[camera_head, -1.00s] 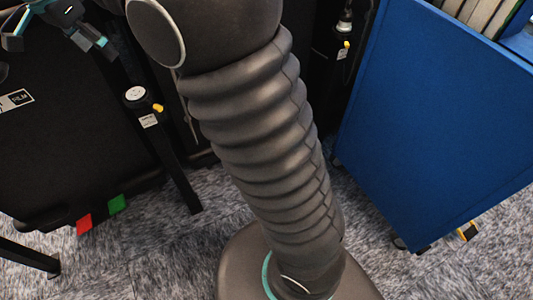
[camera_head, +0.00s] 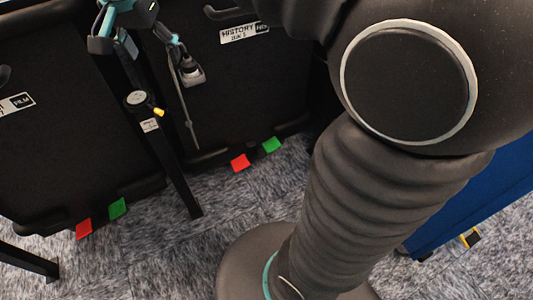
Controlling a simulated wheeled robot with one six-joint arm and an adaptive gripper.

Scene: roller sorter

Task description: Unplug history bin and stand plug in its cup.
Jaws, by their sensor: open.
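The history bin (camera_head: 245,85) is a black bin with a white "HISTORY BIN 3" label on its upper front. A small grey-and-white plug-like piece (camera_head: 191,73) is against its front at the upper left, and a grey cord hangs below it. I cannot tell how it is seated. My gripper (camera_head: 146,45), dark with teal parts, is open at the top left. One finger is close to the plug-like piece; contact is unclear. A round white-faced fitting (camera_head: 137,99) sits on the dark post left of the bin; I cannot tell whether it is the cup.
Left of the post stands another black bin (camera_head: 65,150), labelled "FILM". Red and green tabs lie at the feet of both bins. A blue cart (camera_head: 470,205) is at the right, partly hidden by my arm. Grey carpet (camera_head: 235,205) is open in front.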

